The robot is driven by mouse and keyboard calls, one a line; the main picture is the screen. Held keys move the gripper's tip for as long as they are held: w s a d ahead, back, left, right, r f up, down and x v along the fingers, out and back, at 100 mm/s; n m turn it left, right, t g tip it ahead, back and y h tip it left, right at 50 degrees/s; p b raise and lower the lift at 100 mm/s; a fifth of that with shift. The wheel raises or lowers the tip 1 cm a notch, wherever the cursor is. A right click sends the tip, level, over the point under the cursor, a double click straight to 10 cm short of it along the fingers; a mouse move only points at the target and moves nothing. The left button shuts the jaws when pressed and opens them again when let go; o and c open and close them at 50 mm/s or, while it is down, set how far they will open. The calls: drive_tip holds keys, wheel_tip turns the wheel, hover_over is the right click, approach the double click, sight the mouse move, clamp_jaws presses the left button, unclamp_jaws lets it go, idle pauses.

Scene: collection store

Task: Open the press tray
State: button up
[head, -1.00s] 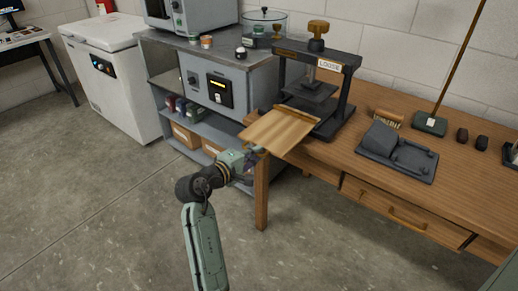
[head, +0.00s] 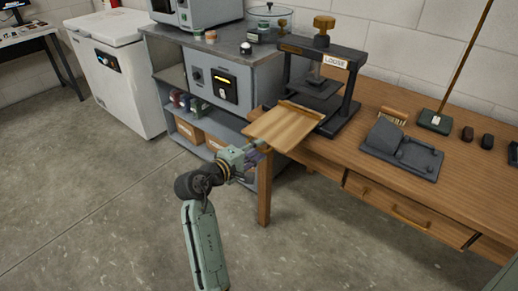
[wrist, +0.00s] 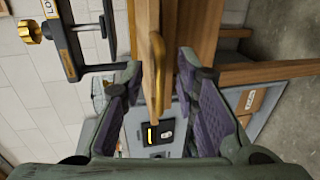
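The press (head: 345,95), dark with a brass knob on top and a "LOOSE" label, stands at the table's left end. Its flat wooden tray (head: 285,127) sticks out past the table edge toward my arm. In the wrist view the tray (wrist: 146,45) appears edge-on, with a curved brass handle (wrist: 158,65) on it. My gripper (head: 262,150) is at the tray's front edge. In the wrist view its fingers (wrist: 160,75) are apart, one on each side of the handle, with gaps visible. The handle is hidden in the head view.
The wooden table (head: 390,170) has drawers with a handle. A dark grey device (head: 402,150) sits on it, right of the press. A grey cabinet (head: 225,80) with shelves and a white chest freezer (head: 120,75) stand behind on the left. The floor in front is clear.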

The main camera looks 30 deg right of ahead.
drive_tip(key=v, duration=1)
drive_tip(key=shift+s+a, duration=0.2)
drive_tip(key=shift+a, duration=0.05)
drive_tip(key=shift+r, duration=0.1)
